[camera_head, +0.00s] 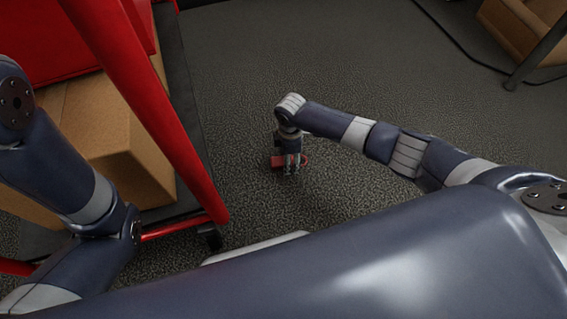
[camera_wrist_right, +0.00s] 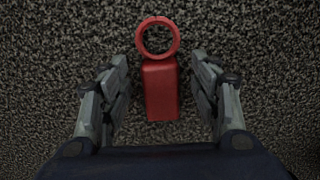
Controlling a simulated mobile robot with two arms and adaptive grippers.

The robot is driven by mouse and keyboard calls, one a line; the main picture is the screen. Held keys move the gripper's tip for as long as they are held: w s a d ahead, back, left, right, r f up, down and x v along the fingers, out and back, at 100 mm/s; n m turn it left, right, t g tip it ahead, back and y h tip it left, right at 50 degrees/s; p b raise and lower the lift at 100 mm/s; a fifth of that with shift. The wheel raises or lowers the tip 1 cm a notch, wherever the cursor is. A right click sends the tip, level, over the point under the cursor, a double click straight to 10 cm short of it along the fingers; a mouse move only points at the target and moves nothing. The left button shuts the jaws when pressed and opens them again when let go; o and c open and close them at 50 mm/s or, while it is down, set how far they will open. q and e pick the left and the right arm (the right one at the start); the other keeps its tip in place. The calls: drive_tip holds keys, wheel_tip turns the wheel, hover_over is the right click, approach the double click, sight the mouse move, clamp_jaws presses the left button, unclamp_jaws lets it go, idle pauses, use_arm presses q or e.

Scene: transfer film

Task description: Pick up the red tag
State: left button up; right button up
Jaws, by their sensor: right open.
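The red tag (camera_wrist_right: 161,92) lies on the dark speckled floor. It has a flat rectangular body and a ring at its far end in the right wrist view. My right gripper (camera_wrist_right: 160,75) is open, with one finger on each side of the tag's body and a gap on both sides. In the head view the right gripper (camera_head: 290,170) points down over the red tag (camera_head: 276,162), partly hiding it. The left arm shows at the left edge of the head view, but its gripper is not visible.
A red-framed cart (camera_head: 165,110) carrying cardboard boxes (camera_head: 120,150) stands at the left. Another cardboard box (camera_head: 525,25) and a dark leg (camera_head: 535,62) are at the top right, with a cable on the floor. The floor around the tag is clear.

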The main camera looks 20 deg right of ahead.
drive_tip(key=c, duration=1.2)
drive_tip(key=shift+c, duration=0.2)
